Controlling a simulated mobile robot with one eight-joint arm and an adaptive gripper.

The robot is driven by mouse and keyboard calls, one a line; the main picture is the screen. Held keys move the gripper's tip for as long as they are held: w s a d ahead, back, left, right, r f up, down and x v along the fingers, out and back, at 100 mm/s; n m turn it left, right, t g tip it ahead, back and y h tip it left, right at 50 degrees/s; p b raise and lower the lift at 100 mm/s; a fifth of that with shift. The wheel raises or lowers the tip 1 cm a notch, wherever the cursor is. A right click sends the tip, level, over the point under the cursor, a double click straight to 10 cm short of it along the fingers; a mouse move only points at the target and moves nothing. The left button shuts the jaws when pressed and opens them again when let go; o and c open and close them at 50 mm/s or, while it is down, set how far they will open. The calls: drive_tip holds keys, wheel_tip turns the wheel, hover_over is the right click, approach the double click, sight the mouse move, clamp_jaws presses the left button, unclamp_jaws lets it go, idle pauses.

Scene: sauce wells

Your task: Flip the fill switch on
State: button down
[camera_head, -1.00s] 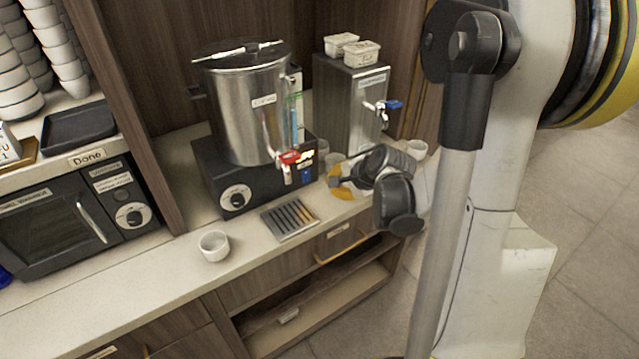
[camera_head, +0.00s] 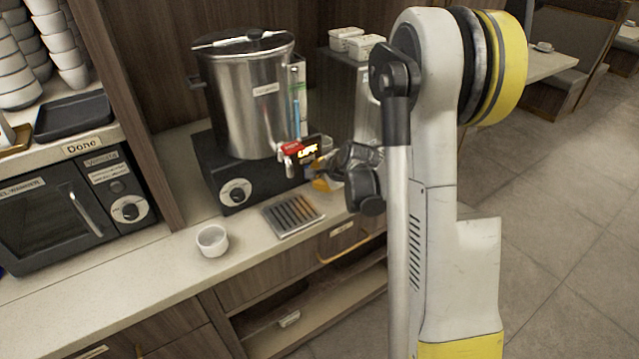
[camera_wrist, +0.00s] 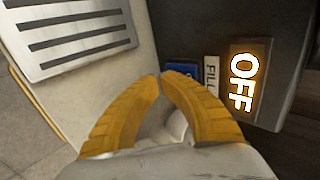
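The fill switch sits on the front of the black base (camera_head: 222,184) under the steel urn (camera_head: 250,105). In the wrist view a glowing OFF sign (camera_wrist: 243,80) stands right of a FILL label (camera_wrist: 211,74), with a blue part (camera_wrist: 183,69) beside the label, partly behind my fingertips. In the head view my gripper (camera_head: 322,183) is at the base's right end, partly hidden by my arm.
A red tap (camera_head: 291,148) sticks out above the base. A slotted drip tray (camera_head: 292,214) and white cup (camera_head: 212,241) are on the counter in front.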

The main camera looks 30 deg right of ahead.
drive_tip(key=shift+w, duration=0.1)
drive_tip(key=shift+w+f+b, duration=0.2)
drive_tip(key=shift+w+b, duration=0.1)
drive_tip(key=shift+b, duration=0.05)
drive_tip(key=shift+r, duration=0.15)
drive_tip(key=shift+r+p, duration=0.6)
drive_tip(key=shift+r, duration=0.15)
